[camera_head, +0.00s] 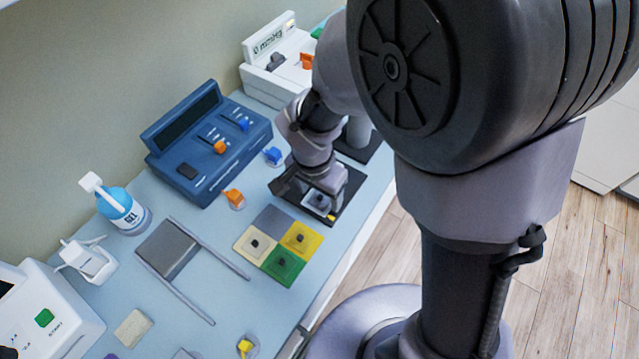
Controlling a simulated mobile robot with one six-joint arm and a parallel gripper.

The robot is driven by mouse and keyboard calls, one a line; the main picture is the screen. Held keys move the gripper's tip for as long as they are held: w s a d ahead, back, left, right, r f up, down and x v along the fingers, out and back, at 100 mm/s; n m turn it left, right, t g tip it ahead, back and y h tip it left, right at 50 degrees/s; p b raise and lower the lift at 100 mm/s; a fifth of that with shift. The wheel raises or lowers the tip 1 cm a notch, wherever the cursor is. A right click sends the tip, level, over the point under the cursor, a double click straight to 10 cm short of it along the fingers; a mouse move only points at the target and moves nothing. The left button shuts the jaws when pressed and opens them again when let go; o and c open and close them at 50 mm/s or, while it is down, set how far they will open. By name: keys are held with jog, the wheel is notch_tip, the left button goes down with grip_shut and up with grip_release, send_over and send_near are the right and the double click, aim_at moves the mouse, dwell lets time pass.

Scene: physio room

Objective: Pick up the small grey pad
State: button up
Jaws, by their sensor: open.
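My gripper (314,192) is open and points down over a black plate (345,206) near the front edge of the table. A small pale grey pad (318,203) with a dark knob lies on that plate, under and between the fingers. The fingers hide part of it, and I cannot tell whether they touch it. To the lower left, a four-square board has a bare grey square (272,220). Pads with dark knobs sit on its beige (255,245), yellow (301,239) and green (283,264) squares.
A blue console (205,145) stands behind, with an orange clip (233,196) and a blue clip (272,155) near it. A bottle (124,210), a grey plate with rods (168,249) and a white device (45,315) are left. My arm hides the right side.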

jog(key=c, duration=1.3)
jog(key=shift+o, duration=0.2)
